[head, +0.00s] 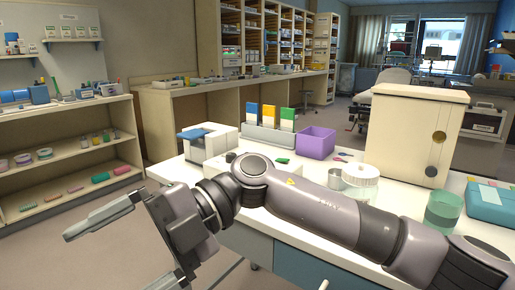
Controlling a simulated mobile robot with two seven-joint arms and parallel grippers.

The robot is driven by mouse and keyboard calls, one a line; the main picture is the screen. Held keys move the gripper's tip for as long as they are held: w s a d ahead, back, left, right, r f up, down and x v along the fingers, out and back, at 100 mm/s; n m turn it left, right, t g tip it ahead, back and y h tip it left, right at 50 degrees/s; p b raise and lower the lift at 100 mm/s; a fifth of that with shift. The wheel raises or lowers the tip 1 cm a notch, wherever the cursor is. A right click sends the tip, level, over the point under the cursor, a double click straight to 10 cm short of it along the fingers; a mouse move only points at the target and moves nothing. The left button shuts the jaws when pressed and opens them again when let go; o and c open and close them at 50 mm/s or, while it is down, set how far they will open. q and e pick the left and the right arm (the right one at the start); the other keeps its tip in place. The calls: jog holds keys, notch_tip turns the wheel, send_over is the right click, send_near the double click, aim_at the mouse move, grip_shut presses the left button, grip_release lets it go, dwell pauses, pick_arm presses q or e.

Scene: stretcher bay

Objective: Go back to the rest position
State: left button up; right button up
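My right arm comes in from the lower right and reaches across the front of the white table (400,200) toward the left. My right gripper (98,262) is at the lower left, past the table's left end and over the floor. Its two fingers are spread apart with nothing between them. The lower finger is partly cut off by the bottom edge of the picture. My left arm and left gripper are not in view.
The table holds a beige cabinet (410,135), purple bin (316,142), colored folders (270,118), white dispenser box (205,140), lidded jar (360,182), green-filled cup (443,210) and teal case (492,203). Shelves (70,150) stand left. Floor between shelves and table looks clear.

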jog(key=w+d+f+m+t+y, duration=0.25)
jog(key=w+m+t+y, duration=0.3)
jog(key=m+t, duration=0.35)
jog(key=w+d+f+m+t+y, duration=0.1)
jog(key=w+d+m+t+y, duration=0.3)
jog(key=m+t+y, duration=0.5)
jog(key=w+d+f+m+t+h, duration=0.3)
jog(key=d+f+m+t+h, duration=0.75)
jog(key=f+m+h, duration=0.55)
jog(key=s+d+f+m+g+h, duration=0.2)
jog(key=s+d+f+g+h, duration=0.2)
jog(key=s+d+f, duration=0.5)
jog(key=s+d+f+m+g+h, duration=0.1)
jog(key=s+d+f+g+h, duration=0.3)
jog(key=s+d+f, duration=0.6)
notch_tip(320, 180, up, 7)
jog(key=w+p, duration=0.1)
jog(key=p, duration=1.1)
jog(key=shift+w+a+f, duration=0.15)
jog(key=shift+w+a, duration=0.1)
jog(key=shift+w, duration=0.1)
jog(key=shift+g, duration=0.25)
